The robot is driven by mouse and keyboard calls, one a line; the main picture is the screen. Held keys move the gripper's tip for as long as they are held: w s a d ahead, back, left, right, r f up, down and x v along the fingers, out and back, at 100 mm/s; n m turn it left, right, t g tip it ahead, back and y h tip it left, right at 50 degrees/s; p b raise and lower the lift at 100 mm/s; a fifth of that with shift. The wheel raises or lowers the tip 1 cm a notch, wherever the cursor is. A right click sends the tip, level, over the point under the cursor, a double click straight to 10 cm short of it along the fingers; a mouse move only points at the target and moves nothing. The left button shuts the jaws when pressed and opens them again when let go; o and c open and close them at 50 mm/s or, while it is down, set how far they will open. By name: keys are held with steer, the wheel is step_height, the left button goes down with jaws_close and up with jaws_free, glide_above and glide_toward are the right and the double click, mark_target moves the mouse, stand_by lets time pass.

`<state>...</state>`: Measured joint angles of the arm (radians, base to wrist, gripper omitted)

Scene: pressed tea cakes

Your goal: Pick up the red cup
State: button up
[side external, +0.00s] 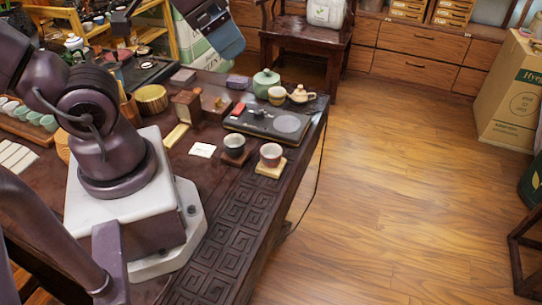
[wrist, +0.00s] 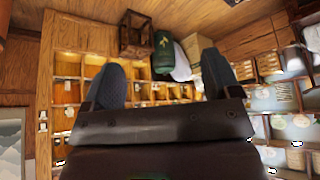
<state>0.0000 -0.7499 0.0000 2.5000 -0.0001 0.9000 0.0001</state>
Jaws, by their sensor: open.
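A small reddish-pink cup (side external: 271,154) with a pale inside stands upright on a light wooden coaster (side external: 270,169), near the right edge of the dark table in the side view. A dark cup (side external: 234,146) with a pale inside stands on a brown coaster just to its left. In the wrist view my gripper (wrist: 160,80) shows two dark fingers spread wide with nothing between them. The wrist view shows shelves and boxes rather than the cups.
A white card (side external: 202,150) lies to the left. The carved table strip (side external: 222,235) in front is clear.

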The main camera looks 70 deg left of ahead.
steer(key=n+g, duration=0.4)
steer(key=g, duration=0.2)
glide_above(271, 154)
steer(key=d, duration=0.1)
step_height(271, 154, down, 21)
steer(key=shift+n, duration=0.3)
steer(key=f, duration=0.6)
steer(key=shift+s+f, duration=0.3)
steer(key=f, duration=0.4)
steer(key=shift+s+d, duration=0.1)
steer(key=shift+d, duration=0.3)
steer(key=shift+f, duration=0.65)
steer(key=c, duration=1)
